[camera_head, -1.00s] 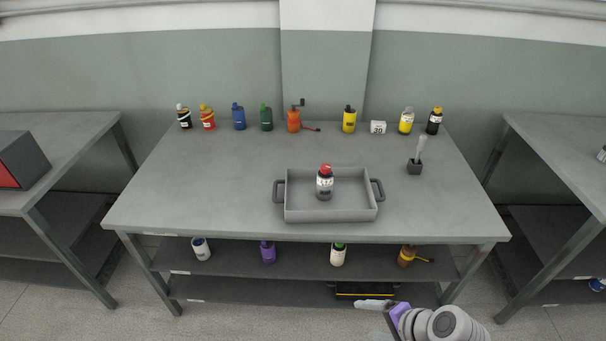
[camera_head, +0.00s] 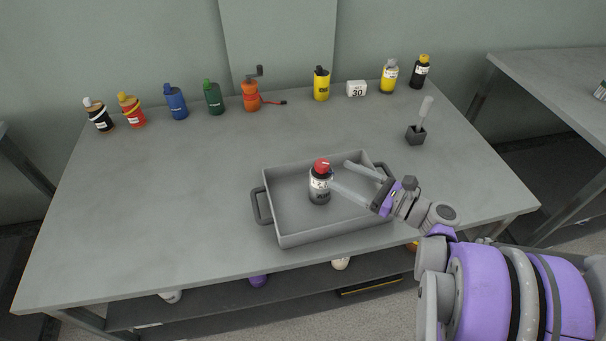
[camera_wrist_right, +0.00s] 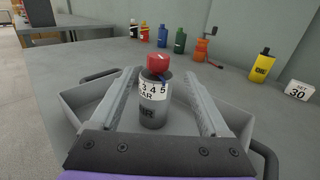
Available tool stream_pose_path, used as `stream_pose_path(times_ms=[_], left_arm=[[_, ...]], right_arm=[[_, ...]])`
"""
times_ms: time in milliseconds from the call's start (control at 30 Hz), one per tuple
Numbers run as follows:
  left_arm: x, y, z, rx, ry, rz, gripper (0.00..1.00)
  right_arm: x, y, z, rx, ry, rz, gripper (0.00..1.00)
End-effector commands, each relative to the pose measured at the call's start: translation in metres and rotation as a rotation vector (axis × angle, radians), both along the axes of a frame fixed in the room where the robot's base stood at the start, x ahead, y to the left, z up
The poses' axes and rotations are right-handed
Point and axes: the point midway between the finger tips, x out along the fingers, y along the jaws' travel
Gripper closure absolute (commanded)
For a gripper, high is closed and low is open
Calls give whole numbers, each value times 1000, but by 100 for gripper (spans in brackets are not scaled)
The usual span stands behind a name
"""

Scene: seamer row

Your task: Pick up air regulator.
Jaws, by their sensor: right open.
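The air regulator (camera_head: 320,188) is a small grey cylinder with a red cap and a white label band. It stands upright in a grey two-handled tray (camera_head: 284,240) on the table. In the right wrist view the regulator (camera_wrist_right: 153,108) shows between the two finger lines, with numbers and "BAR" on its label. My right gripper (camera_head: 341,174) is open and empty, low over the tray, its fingers pointing at the regulator from the right. The fingertips look close to it; whether they touch it I cannot tell. The left gripper is not in view.
Several bottles line the table's back, with an orange cranked device (camera_head: 251,96), a yellow canister (camera_head: 321,84) and a "SET 30" card (camera_head: 356,89). A dark holder with a pale handle (camera_head: 416,134) stands right of the tray. The table's left side is clear.

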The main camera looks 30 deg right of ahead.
Motion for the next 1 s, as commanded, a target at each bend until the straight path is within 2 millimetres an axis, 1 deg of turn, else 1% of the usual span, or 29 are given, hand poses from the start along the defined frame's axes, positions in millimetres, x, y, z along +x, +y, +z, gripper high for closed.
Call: stream_pose_path(times_ms=[233, 300, 467, 733, 833, 1000], left_arm=[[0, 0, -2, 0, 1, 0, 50], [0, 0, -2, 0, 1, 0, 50], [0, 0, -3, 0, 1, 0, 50], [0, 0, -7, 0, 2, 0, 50], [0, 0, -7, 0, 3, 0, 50], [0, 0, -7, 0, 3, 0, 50]], right_arm=[[33, 19, 0, 4, -1, 4, 20], [40, 23, 0, 4, -1, 3, 20], [49, 29, 0, 3, -2, 2, 20], [82, 49, -3, 2, -1, 4, 20], [90, 53, -3, 2, -1, 2, 20], [91, 53, -3, 2, -1, 1, 20]])
